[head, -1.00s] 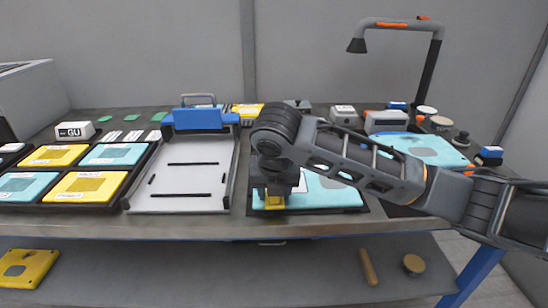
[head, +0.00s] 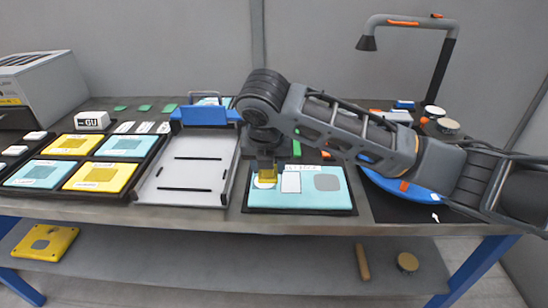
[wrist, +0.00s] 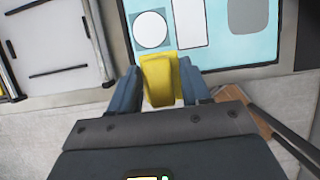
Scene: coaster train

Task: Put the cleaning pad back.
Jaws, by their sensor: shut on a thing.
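My gripper (head: 267,172) is shut on a small yellow block, which I take to be the cleaning pad (head: 268,178). It hangs over the left part of a light-blue panel (head: 310,204) in a dark tray. In the wrist view, the yellow pad (wrist: 159,80) sits between the two dark blue fingers of my gripper (wrist: 160,82), at the panel's front edge. The panel carries a white disc (wrist: 150,30), a white rectangle (wrist: 192,22) and a grey rounded patch (wrist: 248,14). I cannot tell whether the pad touches the panel.
A white framed board with a blue clamp (head: 205,115) stands left of the panel. Further left is a tray of yellow and light-blue panels (head: 75,162). A lamp (head: 440,65) stands at the back right. A lower shelf holds a yellow plate (head: 45,242). My arm hides the right middle.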

